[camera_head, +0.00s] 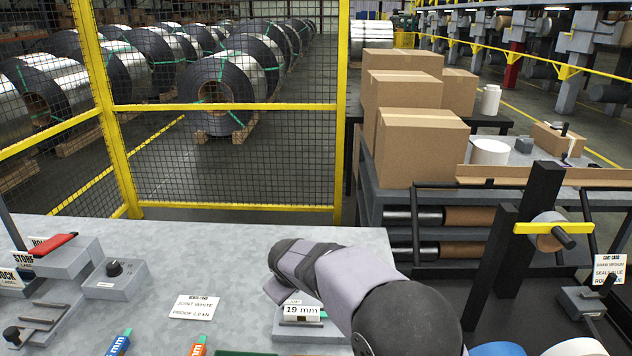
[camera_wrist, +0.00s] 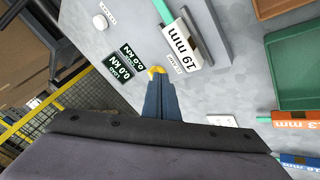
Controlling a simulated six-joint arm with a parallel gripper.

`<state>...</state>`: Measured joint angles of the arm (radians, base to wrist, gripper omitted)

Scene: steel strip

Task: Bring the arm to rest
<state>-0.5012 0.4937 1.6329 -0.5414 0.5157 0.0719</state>
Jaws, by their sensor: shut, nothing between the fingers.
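My gripper (camera_wrist: 157,72) shows in the wrist view as two dark blue fingers with yellow tips. The tips are together with nothing between them. They point at the grey bench top (camera_wrist: 230,95), close to a white "19 mm" label (camera_wrist: 180,45); I cannot tell the height above the bench. In the head view my arm reaches in from the bottom, bent over the front of the bench (camera_head: 240,245). The "19 mm" label (camera_head: 301,312) stands beside my arm there. My fingers cannot be made out in the head view.
A green tray (camera_wrist: 294,75) and a brown tray (camera_wrist: 275,8) lie right in the wrist view. A white card (camera_head: 194,307) and a grey box with a black knob (camera_head: 114,281) lie left of my arm. Cardboard boxes (camera_head: 420,145) stand behind, beside a yellow mesh fence (camera_head: 225,107).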

